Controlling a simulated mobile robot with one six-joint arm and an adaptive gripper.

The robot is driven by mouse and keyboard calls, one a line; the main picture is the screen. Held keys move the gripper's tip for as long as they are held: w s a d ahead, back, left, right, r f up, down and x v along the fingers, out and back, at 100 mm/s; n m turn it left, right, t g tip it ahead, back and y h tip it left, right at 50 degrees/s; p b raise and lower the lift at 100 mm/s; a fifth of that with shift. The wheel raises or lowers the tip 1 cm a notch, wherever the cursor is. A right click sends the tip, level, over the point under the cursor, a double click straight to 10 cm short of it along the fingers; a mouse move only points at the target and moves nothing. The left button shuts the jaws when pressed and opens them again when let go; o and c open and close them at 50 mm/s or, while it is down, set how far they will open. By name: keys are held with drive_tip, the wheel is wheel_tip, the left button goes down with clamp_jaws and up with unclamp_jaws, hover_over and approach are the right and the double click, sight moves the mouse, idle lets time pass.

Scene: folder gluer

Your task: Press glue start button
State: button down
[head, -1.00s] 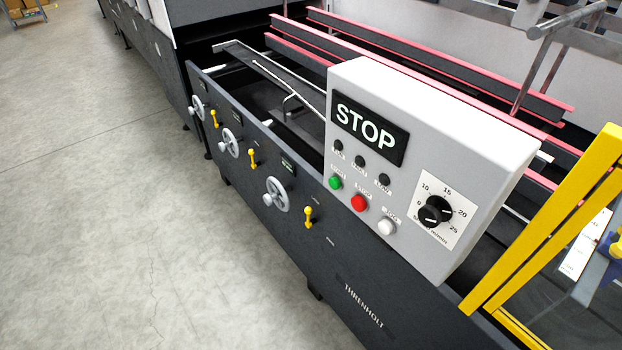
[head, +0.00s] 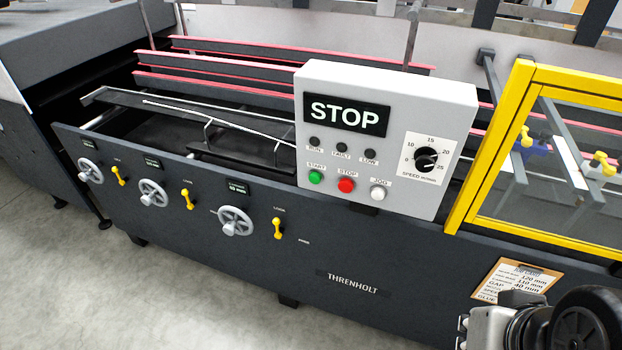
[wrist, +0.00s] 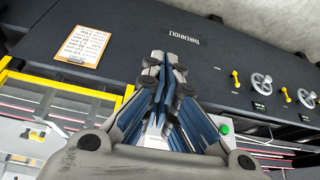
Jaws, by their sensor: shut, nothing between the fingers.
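A light grey control box (head: 386,140) on the machine shows STOP on its display (head: 347,115). Below are three dark lamps labelled RUN, FAULT and LOW, then a green START button (head: 316,177), a red STOP button (head: 347,185) and a white JOG button (head: 378,193). No button labelled glue start can be made out. My gripper (wrist: 163,75) is shut and empty in the wrist view, in front of the dark machine side. The green button (wrist: 224,129) shows to its right there; the gripper hides most of the box.
A yellow-framed clear guard (head: 490,150) stands right of the box. A clipboard (head: 515,280) hangs on the dark machine front (head: 270,265). Several handwheels, one at the middle (head: 152,193), and yellow levers stick out at left. Bare concrete floor (head: 80,290) is free at lower left.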

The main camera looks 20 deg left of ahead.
drive_tip(key=w+a+m+t+p, duration=0.25)
drive_tip(key=w+a+m, duration=0.2)
drive_tip(key=w, duration=0.95)
drive_tip(key=m+t+y+p, duration=0.5)
drive_tip(key=m+y, duration=0.1)
drive_tip(key=m, duration=0.2)
approach(315, 178)
drive_tip(key=d, duration=0.3)
drive_tip(key=s+a+f+m+y+p, duration=0.2)
drive_tip(key=s+a+m+y, duration=0.3)
drive_tip(key=a, duration=0.3)
drive_tip(key=shift+a+f+t, duration=0.2)
drive_tip(key=shift+f+t, duration=0.15)
drive_tip(key=shift+f, duration=0.4)
drive_tip(key=w, duration=0.8)
drive_tip(key=shift+w+d, duration=0.35)
